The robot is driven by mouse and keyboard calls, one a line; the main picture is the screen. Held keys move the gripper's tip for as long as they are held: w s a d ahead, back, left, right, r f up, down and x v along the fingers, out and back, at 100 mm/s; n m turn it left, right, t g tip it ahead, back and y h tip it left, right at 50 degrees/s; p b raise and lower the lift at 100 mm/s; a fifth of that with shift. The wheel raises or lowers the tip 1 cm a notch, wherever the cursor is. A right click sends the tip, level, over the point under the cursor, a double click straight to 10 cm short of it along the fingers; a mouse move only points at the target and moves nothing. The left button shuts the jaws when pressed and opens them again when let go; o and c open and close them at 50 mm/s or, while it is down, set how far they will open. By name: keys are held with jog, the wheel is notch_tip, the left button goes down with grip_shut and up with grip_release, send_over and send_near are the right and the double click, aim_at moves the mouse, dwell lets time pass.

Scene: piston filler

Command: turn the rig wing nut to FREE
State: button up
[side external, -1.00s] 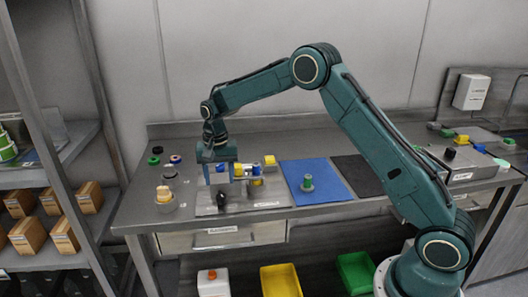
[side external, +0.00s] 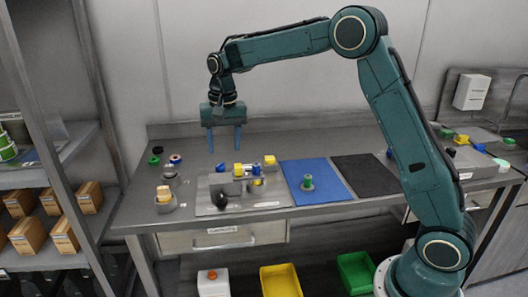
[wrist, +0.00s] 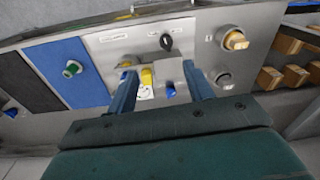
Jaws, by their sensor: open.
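The rig (side external: 215,205) is a grey plate on the bench with small fittings. On it are a yellow winged part (side external: 238,170), a blue knob (side external: 220,167) and a black knob (side external: 220,200). In the wrist view the yellow part (wrist: 147,78) and blue knob (wrist: 170,92) lie between my fingers in the picture; the black knob (wrist: 166,42) is beyond. I cannot tell for sure which part is the wing nut, and no FREE mark is readable. My gripper (side external: 224,148) is open and empty, pointing down above the rig, apart from it.
A blue mat (side external: 325,190) holding a green-topped part (side external: 308,182) and a black mat (side external: 358,176) lie right of the rig. Round holders (side external: 165,200) stand at left. Another yellow block (side external: 269,160) sits at the rig's back right. Shelving with boxes stands far left.

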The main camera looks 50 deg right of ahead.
jog(key=s+a+r+n+t, duration=0.1)
jog(key=s+r+n, duration=0.1)
jog(key=s+r, duration=0.6)
jog(key=shift+s+r+n+t, duration=0.15)
jog(key=shift+s+n+t, duration=0.2)
jog(key=shift+s, duration=1.2)
jog(key=shift+w, duration=0.15)
jog(key=m+g, duration=0.2)
jog(key=m, duration=0.2)
send_over(222, 196)
notch_tip(222, 196, down, 13)
jog(key=shift+w, duration=0.1)
notch_tip(222, 196, down, 14)
jog(key=shift+r, duration=0.1)
